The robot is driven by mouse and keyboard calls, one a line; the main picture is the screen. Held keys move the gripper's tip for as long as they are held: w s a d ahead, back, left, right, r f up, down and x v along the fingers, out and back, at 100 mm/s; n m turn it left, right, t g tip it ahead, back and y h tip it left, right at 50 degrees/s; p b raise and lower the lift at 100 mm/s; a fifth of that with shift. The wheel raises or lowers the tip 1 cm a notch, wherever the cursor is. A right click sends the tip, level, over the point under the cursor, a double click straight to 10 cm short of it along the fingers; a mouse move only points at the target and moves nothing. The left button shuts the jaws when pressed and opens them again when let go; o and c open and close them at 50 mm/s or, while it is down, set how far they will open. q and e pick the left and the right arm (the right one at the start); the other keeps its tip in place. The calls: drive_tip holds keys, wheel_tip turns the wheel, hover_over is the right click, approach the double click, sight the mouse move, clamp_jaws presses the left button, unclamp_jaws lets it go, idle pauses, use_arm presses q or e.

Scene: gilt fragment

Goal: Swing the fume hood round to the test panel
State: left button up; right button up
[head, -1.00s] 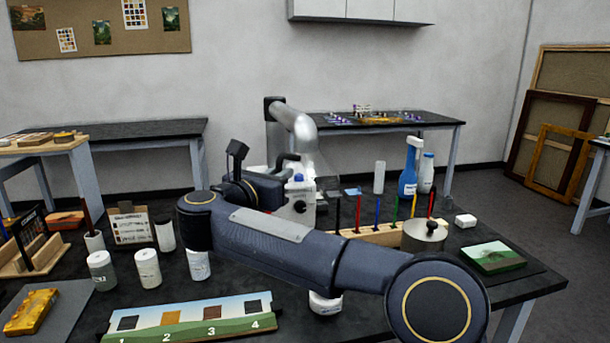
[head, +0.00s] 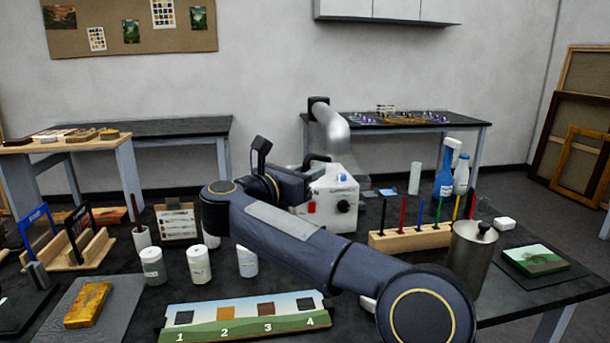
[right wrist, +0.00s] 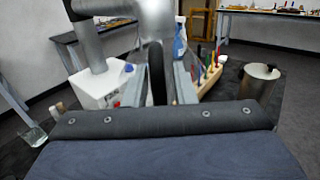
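The fume hood is a silver bent duct (head: 337,132) that rises behind a white box with a red switch (head: 328,208) and ends in a clear, faint hood (head: 362,165). The test panel (head: 245,318) is a painted strip with numbered swatches, lying at the bench's front. My right arm crosses between them. Its gripper fingers are hidden behind the wrist in the head view. In the right wrist view, my right gripper (right wrist: 162,85) has grey fingers beside a dark upright bar, below a silver tube (right wrist: 155,18). I cannot tell whether they grip it. My left gripper is not visible.
Several jars (head: 199,264) stand behind the panel. A wooden pen rack (head: 410,238), a steel pot (head: 470,260) and a small landscape picture (head: 536,260) are on the right. A gold piece lies on a grey mat (head: 122,300) at left.

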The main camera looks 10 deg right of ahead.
drive_tip(key=shift+o, duration=0.3)
drive_tip(key=shift+f, duration=0.1)
drive_tip(key=shift+a, duration=0.1)
drive_tip(key=shift+f, duration=0.1)
drive_tip(key=shift+s+a, duration=0.25)
drive_tip(key=shift+a, duration=0.05)
drive_tip(key=b+v, duration=0.1)
drive_tip(key=v, duration=0.6)
